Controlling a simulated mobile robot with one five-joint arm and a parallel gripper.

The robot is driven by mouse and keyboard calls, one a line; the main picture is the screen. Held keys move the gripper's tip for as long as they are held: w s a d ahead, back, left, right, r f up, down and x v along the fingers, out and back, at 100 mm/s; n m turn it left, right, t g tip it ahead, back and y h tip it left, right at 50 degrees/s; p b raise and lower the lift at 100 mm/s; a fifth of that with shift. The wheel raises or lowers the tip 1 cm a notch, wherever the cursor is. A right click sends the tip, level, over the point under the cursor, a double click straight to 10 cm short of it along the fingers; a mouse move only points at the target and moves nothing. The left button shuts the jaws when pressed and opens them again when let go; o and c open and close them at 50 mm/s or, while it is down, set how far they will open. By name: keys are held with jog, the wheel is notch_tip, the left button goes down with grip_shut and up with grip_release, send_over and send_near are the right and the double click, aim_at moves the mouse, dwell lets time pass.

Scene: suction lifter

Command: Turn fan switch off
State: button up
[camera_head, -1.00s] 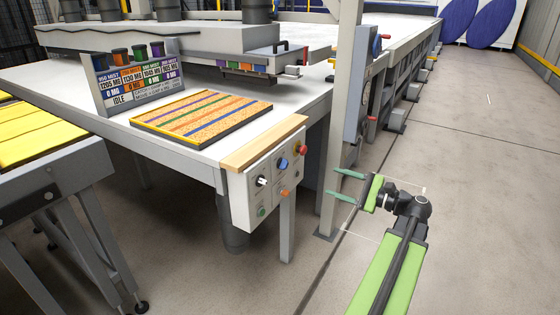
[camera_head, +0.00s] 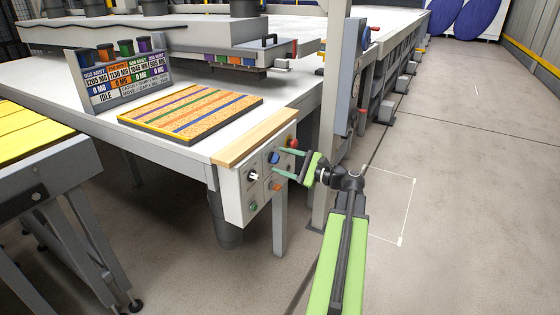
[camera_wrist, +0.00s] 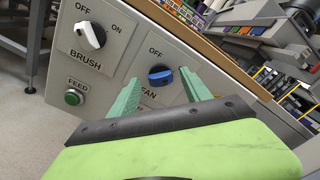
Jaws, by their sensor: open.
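The fan switch is a blue rotary knob (camera_wrist: 160,76) on a pale panel in the wrist view. "OFF" is printed at its upper left, and the fan label below is partly hidden by my gripper. The knob's grip lies roughly sideways; I cannot tell its exact setting. In the head view the blue knob (camera_head: 274,158) sits on the panel at the table corner. My gripper (camera_head: 278,161) is open in front of the panel, its green fingers pointing at it. In the wrist view the fingertips appear either side of the knob; contact is not clear.
A white brush knob (camera_wrist: 90,36) and a green feed button (camera_wrist: 73,97) sit left of the fan switch. A red button (camera_head: 292,142) and an orange button (camera_head: 277,186) are close by. A grey post (camera_head: 326,130) stands behind my gripper. The floor at right is clear.

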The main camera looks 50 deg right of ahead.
jog(key=shift+x, duration=0.8)
grip_shut()
